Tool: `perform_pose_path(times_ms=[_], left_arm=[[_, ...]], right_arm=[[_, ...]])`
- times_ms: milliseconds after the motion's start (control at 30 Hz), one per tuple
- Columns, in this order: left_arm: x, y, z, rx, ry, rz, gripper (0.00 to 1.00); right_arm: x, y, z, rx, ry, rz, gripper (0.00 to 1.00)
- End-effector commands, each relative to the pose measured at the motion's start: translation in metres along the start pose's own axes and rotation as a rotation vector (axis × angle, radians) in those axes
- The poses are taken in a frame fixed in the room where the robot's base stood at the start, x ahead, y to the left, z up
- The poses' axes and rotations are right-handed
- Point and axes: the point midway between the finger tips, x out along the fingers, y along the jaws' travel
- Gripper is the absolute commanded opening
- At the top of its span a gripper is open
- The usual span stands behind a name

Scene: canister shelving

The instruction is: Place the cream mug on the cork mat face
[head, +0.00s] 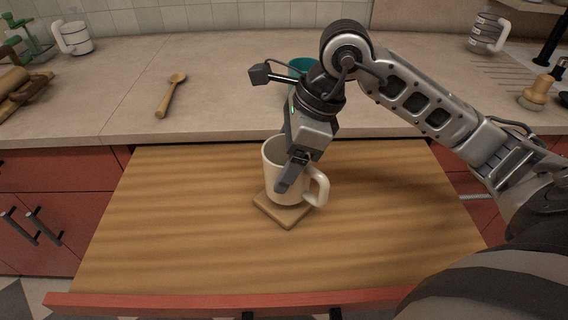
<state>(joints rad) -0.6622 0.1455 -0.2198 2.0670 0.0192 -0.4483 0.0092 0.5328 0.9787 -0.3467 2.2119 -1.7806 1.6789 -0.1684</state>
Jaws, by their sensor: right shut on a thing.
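The cream mug (272,172) is upright over the square cork mat (287,219), which lies on a pulled-out wooden board. The mug's handle points right. The mug's base is over the mat; whether it rests on it or hangs just above I cannot tell. My right gripper (287,180) reaches down from above and is shut on the mug's wall, with one finger outside at the front. The other finger is hidden. My left gripper is not in view.
The wooden board (170,230) is clear around the mat. On the counter behind are a wooden spoon (171,95), a teal item (301,68) partly behind my arm, a white mug (75,38), a grey mug (487,33) and a wooden-handled tool (540,92).

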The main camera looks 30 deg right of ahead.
Motion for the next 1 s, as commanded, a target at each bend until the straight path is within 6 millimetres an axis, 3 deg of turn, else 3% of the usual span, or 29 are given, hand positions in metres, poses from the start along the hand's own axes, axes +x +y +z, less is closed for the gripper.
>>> perform_pose_path(times_ms=[133,500,533,600,1000], left_arm=[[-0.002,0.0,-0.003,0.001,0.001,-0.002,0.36],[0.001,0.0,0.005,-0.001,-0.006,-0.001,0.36],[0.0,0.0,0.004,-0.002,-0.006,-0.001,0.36],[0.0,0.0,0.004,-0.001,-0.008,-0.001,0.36],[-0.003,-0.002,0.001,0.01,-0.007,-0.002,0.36]], right_arm=[[0.014,0.001,-0.006,0.0,0.0,0.001,0.4],[0.02,0.001,-0.008,-0.001,-0.002,-0.001,0.4],[0.019,0.001,-0.007,-0.001,-0.001,0.0,0.77],[0.019,0.001,-0.007,-0.001,-0.001,0.0,0.94],[0.011,0.0,-0.006,-0.001,-0.001,-0.002,0.94]])
